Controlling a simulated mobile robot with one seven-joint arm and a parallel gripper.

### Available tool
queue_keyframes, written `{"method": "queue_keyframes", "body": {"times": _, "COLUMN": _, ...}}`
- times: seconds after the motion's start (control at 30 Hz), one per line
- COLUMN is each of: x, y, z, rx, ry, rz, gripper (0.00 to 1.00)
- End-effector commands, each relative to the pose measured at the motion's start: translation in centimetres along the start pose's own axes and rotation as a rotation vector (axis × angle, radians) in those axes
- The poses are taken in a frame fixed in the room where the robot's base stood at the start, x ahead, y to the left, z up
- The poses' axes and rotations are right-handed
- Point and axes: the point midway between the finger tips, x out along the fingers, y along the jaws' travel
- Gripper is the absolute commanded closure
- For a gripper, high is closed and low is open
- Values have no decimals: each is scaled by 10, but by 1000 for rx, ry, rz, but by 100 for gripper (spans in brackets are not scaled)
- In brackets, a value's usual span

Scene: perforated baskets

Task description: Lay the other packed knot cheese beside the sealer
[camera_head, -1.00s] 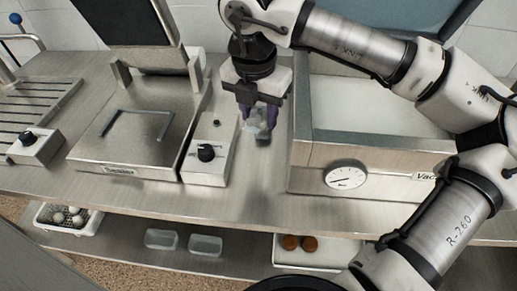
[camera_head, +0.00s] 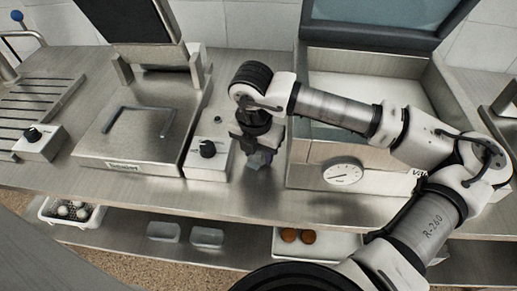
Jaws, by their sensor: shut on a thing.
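The sealer (camera_head: 125,150) stands on the steel counter left of centre, its lid raised and a dark bar frame on its flat top. Its control box (camera_head: 207,165) with a black knob is at its right side. My gripper (camera_head: 261,160) points down over the counter between this box and the vacuum machine. It is shut on a small pale, greyish thing (camera_head: 257,163), apparently the packed knot cheese. The fingers hide most of it, and I cannot tell whether it touches the counter. No other packed cheese is clearly visible.
The vacuum machine (camera_head: 343,180) with a dial stands close on the right, its lid raised. A slatted unit (camera_head: 35,100) is at the far left.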

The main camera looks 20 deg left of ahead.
Motion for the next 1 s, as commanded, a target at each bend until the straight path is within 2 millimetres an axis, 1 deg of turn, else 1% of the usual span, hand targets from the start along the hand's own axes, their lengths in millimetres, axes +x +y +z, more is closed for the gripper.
{"method": "queue_keyframes", "body": {"times": 0.23, "x": 4, "y": 0, "z": 0, "rx": 0, "ry": -1, "rz": 0, "gripper": 82}}
{"method": "queue_keyframes", "body": {"times": 0.27, "x": 4, "y": 0, "z": 0, "rx": 0, "ry": -1, "rz": 0, "gripper": 58}}
{"method": "queue_keyframes", "body": {"times": 0.4, "x": 2, "y": 0, "z": 0, "rx": 0, "ry": 0, "rz": 0, "gripper": 40}}
{"method": "queue_keyframes", "body": {"times": 0.43, "x": 2, "y": 0, "z": 0, "rx": 0, "ry": 0, "rz": 0, "gripper": 38}}
{"method": "queue_keyframes", "body": {"times": 0.7, "x": 2, "y": 0, "z": 0, "rx": 0, "ry": 0, "rz": 0, "gripper": 38}}
{"method": "queue_keyframes", "body": {"times": 0.87, "x": -5, "y": 0, "z": 1, "rx": 1, "ry": -2, "rz": 0, "gripper": 38}}
{"method": "queue_keyframes", "body": {"times": 0.97, "x": -23, "y": 0, "z": 2, "rx": 1, "ry": -6, "rz": 1, "gripper": 38}}
{"method": "queue_keyframes", "body": {"times": 1.0, "x": -32, "y": 0, "z": 1, "rx": 0, "ry": -6, "rz": 1, "gripper": 38}}
